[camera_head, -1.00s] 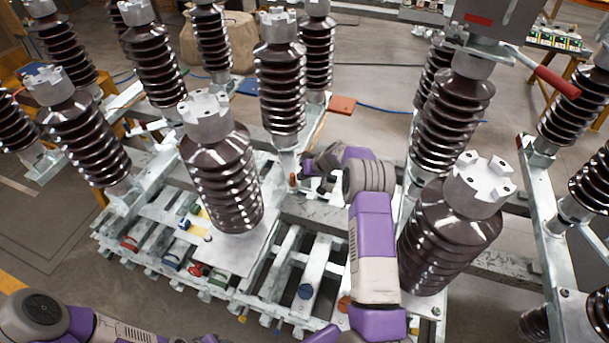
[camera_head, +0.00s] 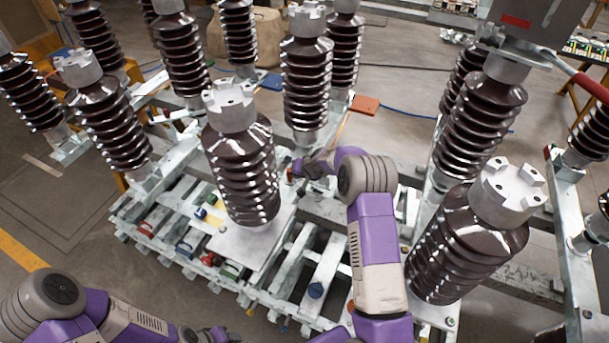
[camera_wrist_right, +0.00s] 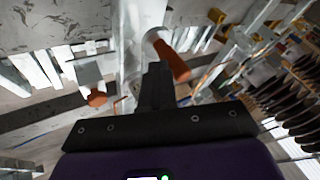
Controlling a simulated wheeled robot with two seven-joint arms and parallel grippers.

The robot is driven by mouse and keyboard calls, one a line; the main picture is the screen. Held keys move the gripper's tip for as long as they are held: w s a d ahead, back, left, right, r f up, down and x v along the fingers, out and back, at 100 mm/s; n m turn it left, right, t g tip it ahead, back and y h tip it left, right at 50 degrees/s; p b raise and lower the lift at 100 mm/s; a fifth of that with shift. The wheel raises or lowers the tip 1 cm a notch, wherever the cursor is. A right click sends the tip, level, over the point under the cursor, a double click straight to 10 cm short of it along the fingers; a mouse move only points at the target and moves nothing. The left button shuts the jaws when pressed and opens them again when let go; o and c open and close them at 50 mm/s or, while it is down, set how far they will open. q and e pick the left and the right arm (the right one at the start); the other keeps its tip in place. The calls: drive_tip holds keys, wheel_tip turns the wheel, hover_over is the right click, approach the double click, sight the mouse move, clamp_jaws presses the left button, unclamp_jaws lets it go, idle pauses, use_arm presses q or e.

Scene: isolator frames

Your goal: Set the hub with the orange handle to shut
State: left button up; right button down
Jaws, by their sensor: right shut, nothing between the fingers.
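The orange handle (camera_head: 290,175) shows small in the head view, at the foot of the middle insulator. In the right wrist view the orange handle (camera_wrist_right: 174,62) sticks out from a pale round hub (camera_wrist_right: 155,37). My right gripper (camera_head: 303,169) is beside the handle, at its right in the head view. In the wrist view its dark fingers (camera_wrist_right: 158,78) are shut and empty, with the tips close to the handle. I cannot tell whether they touch it. My left gripper (camera_head: 217,335) is low at the bottom edge, apart from the hub; its jaws are unclear.
Tall brown ribbed insulators (camera_head: 240,165) stand around the right arm. A large one (camera_head: 465,245) stands close at its right. A slatted metal frame (camera_head: 320,270) with coloured knobs lies below. Another orange piece (camera_wrist_right: 97,98) shows left of the fingers in the wrist view.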

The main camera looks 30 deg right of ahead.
sight(285, 183)
drive_tip(key=shift+w+a, duration=0.75)
drive_tip(key=shift+a, duration=0.25)
drive_tip(key=shift+w+a, duration=0.7)
drive_tip(key=shift+a, duration=0.25)
